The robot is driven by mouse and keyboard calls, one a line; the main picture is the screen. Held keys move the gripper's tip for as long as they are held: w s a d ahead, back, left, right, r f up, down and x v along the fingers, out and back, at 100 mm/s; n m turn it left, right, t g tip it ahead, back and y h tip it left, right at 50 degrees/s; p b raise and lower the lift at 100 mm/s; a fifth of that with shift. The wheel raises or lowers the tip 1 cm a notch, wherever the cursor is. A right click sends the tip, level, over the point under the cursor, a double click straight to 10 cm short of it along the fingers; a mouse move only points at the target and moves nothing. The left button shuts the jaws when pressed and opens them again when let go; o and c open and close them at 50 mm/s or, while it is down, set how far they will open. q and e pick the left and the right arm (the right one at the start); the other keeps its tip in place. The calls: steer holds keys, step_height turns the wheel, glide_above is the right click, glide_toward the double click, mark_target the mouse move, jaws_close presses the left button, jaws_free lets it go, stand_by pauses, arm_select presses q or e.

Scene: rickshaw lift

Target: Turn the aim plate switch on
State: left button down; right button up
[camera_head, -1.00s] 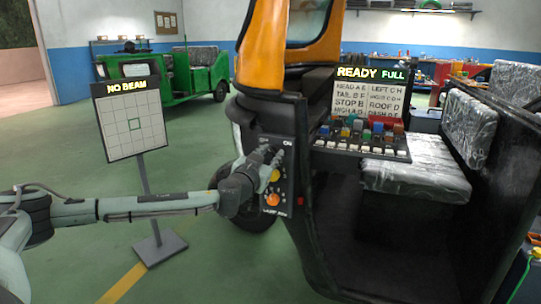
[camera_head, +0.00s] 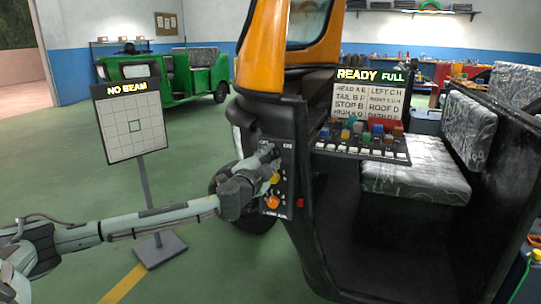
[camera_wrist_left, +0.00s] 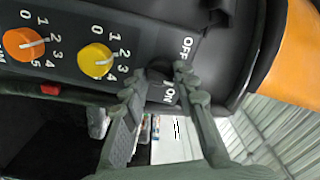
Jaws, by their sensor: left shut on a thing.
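The black switch (camera_wrist_left: 163,92) sits on the dark panel at the rickshaw's front, between the printed words OFF and ON in the left wrist view. My left gripper (camera_wrist_left: 172,70) has its fingertips on either side of it and is shut on it. In the head view my left gripper (camera_head: 268,153) covers the upper part of the panel and hides most of the switch. The white grid aim board (camera_head: 133,125) stands at the left, and its sign reads NO BEAM. My right gripper is not in view.
A yellow knob (camera_wrist_left: 96,60) and an orange knob (camera_wrist_left: 23,44) are on the same panel, close to my left gripper. A button console (camera_head: 362,147) and a READY FULL sign (camera_head: 371,75) are to the right. A green rickshaw (camera_head: 165,75) is behind; green floor is open at left.

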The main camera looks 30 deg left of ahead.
arm_select(q)
steer(key=shift+r+m, duration=0.1)
steer(key=shift+m, duration=0.4)
steer(key=m+p, duration=0.1)
steer(key=m, duration=0.2)
steer(key=shift+m, duration=1.7)
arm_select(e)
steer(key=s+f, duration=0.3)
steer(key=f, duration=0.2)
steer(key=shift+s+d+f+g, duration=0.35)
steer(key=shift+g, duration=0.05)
arm_select(q)
steer(key=c, duration=1.2)
jaws_free()
